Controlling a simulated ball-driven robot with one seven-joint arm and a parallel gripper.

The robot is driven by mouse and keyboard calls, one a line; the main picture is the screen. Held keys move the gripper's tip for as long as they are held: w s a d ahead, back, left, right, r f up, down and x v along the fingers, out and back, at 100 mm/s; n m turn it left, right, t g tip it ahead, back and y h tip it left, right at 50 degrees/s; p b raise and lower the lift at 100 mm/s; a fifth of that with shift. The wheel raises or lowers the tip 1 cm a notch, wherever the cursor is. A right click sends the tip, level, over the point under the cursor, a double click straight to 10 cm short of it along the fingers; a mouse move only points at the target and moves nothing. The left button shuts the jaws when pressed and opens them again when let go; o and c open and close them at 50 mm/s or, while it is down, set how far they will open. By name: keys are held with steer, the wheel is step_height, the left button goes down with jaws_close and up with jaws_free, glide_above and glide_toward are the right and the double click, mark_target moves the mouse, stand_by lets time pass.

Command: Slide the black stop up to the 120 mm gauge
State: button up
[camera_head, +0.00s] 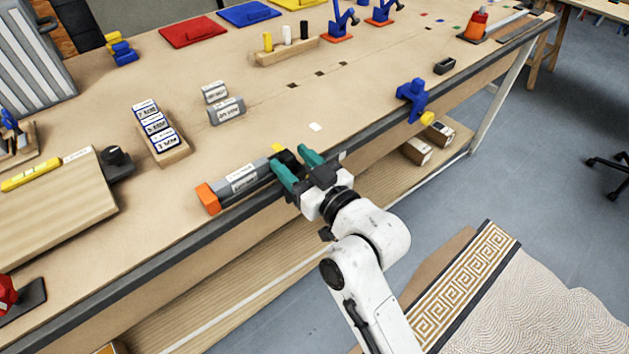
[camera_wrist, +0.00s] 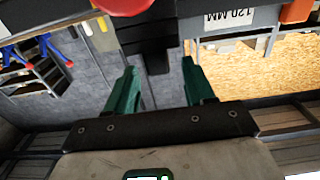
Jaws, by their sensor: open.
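The grey gauge (camera_head: 243,179) lies along the front edge of the bench, with an orange end block (camera_head: 208,198) at its left end. In the wrist view the gauge (camera_wrist: 232,18) carries a "120 MM" label, seen upside down. The black stop (camera_head: 286,157) is near the gauge's right end, partly hidden by my gripper. In the wrist view the stop (camera_wrist: 150,42) is ahead of the fingers, between their lines. I cannot tell whether stop and gauge touch. My gripper (camera_head: 298,166) is open with teal fingers, which also show in the wrist view (camera_wrist: 160,80).
Two smaller grey gauges (camera_head: 226,110) stand behind on the bench, beside a wooden holder (camera_head: 172,152) of labelled blocks. A blue clamp (camera_head: 412,97) grips the bench edge to the right. A red round part (camera_wrist: 122,4) shows by the stop.

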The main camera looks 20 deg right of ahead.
steer(key=b+v, duration=0.1)
steer(key=v, duration=0.7)
steer(key=shift+b, duration=0.4)
steer(key=s+d+f+m+g+h, duration=0.15)
steer(key=s+f+g, duration=0.25)
steer(key=f, duration=0.4)
steer(key=s+d+f+g+h, duration=0.1)
steer(key=s+d+f+g, duration=0.3)
steer(key=f, duration=0.4)
steer(key=s+d+f+m+g+h, duration=0.1)
steer(key=s+d+f+g, duration=0.2)
steer(key=s, duration=0.5)
steer(key=s+d+f+m+g+h, duration=0.1)
steer(key=s+d+f+g, duration=0.3)
steer(key=s, duration=0.5)
steer(key=shift+f+g+h, duration=0.35)
steer(key=shift+g+h, duration=0.25)
steer(key=shift+h, duration=0.05)
